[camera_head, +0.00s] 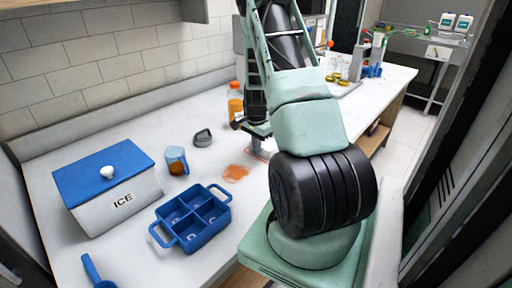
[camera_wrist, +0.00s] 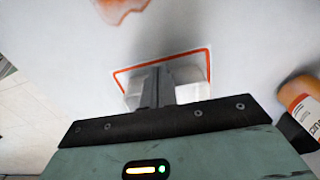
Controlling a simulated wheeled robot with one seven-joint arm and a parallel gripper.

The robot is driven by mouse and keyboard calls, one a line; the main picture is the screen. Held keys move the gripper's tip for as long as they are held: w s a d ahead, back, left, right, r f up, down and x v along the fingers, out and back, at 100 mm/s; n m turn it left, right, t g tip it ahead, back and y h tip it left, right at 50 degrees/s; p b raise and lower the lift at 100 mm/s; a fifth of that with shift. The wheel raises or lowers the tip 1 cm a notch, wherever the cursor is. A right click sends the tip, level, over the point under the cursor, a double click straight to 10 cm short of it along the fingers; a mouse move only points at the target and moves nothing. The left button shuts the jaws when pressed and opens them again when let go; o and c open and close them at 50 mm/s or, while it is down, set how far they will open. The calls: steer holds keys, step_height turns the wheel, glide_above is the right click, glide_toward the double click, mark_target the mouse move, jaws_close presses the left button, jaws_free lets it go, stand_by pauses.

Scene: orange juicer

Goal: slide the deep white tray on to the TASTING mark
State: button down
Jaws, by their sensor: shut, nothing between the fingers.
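My gripper (camera_wrist: 158,78) is shut and empty, pointing down at the white counter. In the wrist view, pale box-like walls show on both sides of the fingers; they look like the deep white tray (camera_wrist: 193,76), whose middle is hidden behind the fingers. A red-orange outline (camera_wrist: 152,62) on the counter frames this pale shape on its visible sides; I cannot read any word on it. In the head view my gripper (camera_head: 258,130) is low over the counter beside an orange bottle. Part of a red outline (camera_head: 256,152) shows below it, and the tray cannot be made out there.
The orange bottle (camera_head: 235,100) stands close left of my gripper. An orange spill (camera_head: 236,173) lies nearby. Further left are a small jug (camera_head: 176,160), a blue divided caddy (camera_head: 193,218), an ICE box (camera_head: 108,190) and a blue scoop (camera_head: 95,270).

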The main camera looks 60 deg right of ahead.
step_height(320, 180, up, 10)
steer(key=p, duration=0.7)
steer(key=shift+w+f, duration=0.1)
